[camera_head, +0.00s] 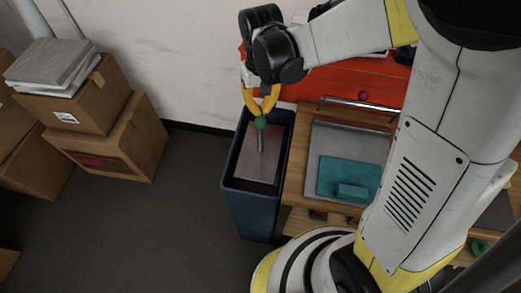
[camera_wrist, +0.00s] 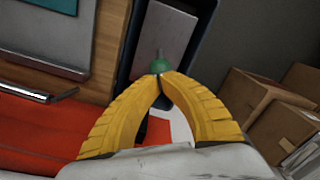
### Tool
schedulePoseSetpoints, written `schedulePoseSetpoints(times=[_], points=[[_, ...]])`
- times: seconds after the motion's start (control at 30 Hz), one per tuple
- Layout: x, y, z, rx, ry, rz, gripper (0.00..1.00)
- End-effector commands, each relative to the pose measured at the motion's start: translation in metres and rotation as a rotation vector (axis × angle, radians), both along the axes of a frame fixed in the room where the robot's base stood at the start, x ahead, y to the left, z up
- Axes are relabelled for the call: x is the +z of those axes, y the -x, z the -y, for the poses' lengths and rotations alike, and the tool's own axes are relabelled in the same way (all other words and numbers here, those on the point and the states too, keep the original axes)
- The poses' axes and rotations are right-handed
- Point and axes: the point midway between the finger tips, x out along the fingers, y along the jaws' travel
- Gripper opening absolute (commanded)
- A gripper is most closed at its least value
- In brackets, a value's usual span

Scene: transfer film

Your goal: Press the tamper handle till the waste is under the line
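The tamper has a green ball knob (camera_head: 261,123) on a thin grey rod (camera_head: 261,142), rising from a flat plate (camera_head: 250,168) inside a tall dark blue bin (camera_head: 248,212). My gripper (camera_head: 262,112) is above the bin, fingers pointing down, with the tips right at the top of the knob. In the wrist view, the yellow fingertips (camera_wrist: 158,76) meet in front of the green knob (camera_wrist: 158,66); the knob shows beyond them, not between them. Whether they touch it is hard to tell. The waste under the plate and the line are hidden.
A wooden bench (camera_head: 298,175) with a grey tray (camera_head: 312,140) and a teal block (camera_head: 352,191) stands right of the bin. A red cabinet (camera_head: 340,85) is behind. Cardboard boxes (camera_head: 115,140) stand at the left; the floor (camera_head: 170,220) between is clear.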

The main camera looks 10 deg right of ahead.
Motion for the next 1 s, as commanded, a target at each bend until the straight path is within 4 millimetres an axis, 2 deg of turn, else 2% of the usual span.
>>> schedulePoseSetpoints(times=[1.0], points=[[-0.05, 0.0, 0.0, 0.0, 0.0, 0.0, 0.0]])
